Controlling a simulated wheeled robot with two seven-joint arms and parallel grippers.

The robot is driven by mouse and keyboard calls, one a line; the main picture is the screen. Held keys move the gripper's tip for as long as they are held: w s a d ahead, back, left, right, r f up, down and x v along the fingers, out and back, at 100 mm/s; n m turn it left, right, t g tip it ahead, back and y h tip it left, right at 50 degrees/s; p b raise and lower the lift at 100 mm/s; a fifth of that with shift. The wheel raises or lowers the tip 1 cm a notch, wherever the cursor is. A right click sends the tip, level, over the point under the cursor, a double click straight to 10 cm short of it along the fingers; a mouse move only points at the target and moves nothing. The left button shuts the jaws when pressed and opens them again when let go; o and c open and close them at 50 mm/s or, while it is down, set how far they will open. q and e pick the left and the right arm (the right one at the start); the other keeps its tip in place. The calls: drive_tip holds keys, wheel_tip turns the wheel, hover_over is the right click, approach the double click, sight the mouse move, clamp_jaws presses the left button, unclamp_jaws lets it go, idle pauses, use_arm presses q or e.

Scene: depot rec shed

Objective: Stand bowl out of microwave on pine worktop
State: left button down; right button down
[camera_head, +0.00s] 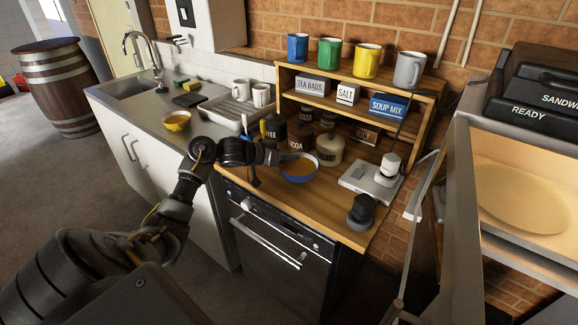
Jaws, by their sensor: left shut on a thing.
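A blue bowl (299,171) with yellow-brown contents is upright at the front left of the pine worktop (328,205). My left gripper (280,159) reaches in from the left and is shut on the bowl's left rim. I cannot tell whether the bowl's base touches the wood. The microwave (476,165) at the right is open, with a bare round turntable (525,198) inside its lit cavity. My right gripper is out of view.
Dark canisters (299,137) and a cream canister (330,149) stand behind the bowl. A scale (370,182) and a dark object (362,212) are to its right. Bare wood lies in front.

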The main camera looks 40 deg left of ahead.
sight(288, 165)
use_arm(q)
drive_tip(key=shift+w+a+f, duration=0.1)
drive_tip(key=shift+a+f, duration=0.05)
drive_tip(key=shift+f, duration=0.75)
drive_tip(key=shift+w+a+f, duration=0.1)
drive_tip(key=shift+f, duration=0.75)
drive_tip(key=shift+s, duration=0.1)
drive_tip(key=c, duration=1.5)
unclamp_jaws()
drive_tip(key=shift+f, duration=0.1)
drive_tip(key=shift+o, duration=0.2)
drive_tip(key=shift+s, duration=0.1)
drive_tip(key=v, duration=1.2)
drive_tip(key=shift+d, duration=0.1)
